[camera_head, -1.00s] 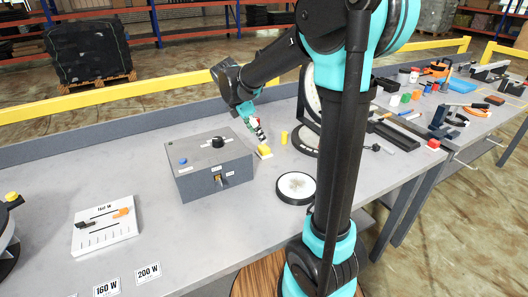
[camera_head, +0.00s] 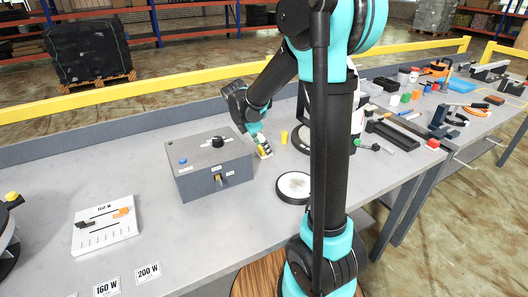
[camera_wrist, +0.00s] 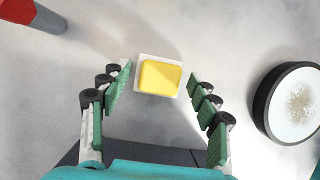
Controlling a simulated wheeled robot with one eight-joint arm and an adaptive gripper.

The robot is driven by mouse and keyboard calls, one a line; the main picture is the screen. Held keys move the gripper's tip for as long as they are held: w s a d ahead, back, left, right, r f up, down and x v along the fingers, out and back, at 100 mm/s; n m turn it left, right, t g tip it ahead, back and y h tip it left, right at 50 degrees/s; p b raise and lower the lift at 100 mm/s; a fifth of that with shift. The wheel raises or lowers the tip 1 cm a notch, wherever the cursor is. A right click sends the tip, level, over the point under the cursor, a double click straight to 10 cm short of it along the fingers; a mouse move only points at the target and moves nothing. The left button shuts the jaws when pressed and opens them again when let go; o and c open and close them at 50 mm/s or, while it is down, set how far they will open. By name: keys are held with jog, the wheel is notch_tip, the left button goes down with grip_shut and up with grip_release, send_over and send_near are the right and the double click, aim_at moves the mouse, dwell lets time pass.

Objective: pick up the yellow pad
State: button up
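The yellow pad (camera_wrist: 160,77) is a small yellow block on a white base, lying on the grey table. In the wrist view it sits between and just beyond my open fingertips. My gripper (camera_wrist: 158,88) is open, with green finger pads on both sides of the pad and a gap on each side. In the head view my gripper (camera_head: 261,149) is low over the table, right of the grey box, and the pad (camera_head: 265,152) is mostly hidden by the fingers.
A grey box (camera_head: 212,167) with a black knob stands left of my gripper. A round black-rimmed disc (camera_head: 294,187) lies to the right. The table front between the box and disc is clear.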

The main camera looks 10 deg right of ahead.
jog(key=c, duration=1.1)
jog(key=shift+o, duration=0.2)
jog(key=shift+r, duration=0.1)
notch_tip(320, 180, up, 20)
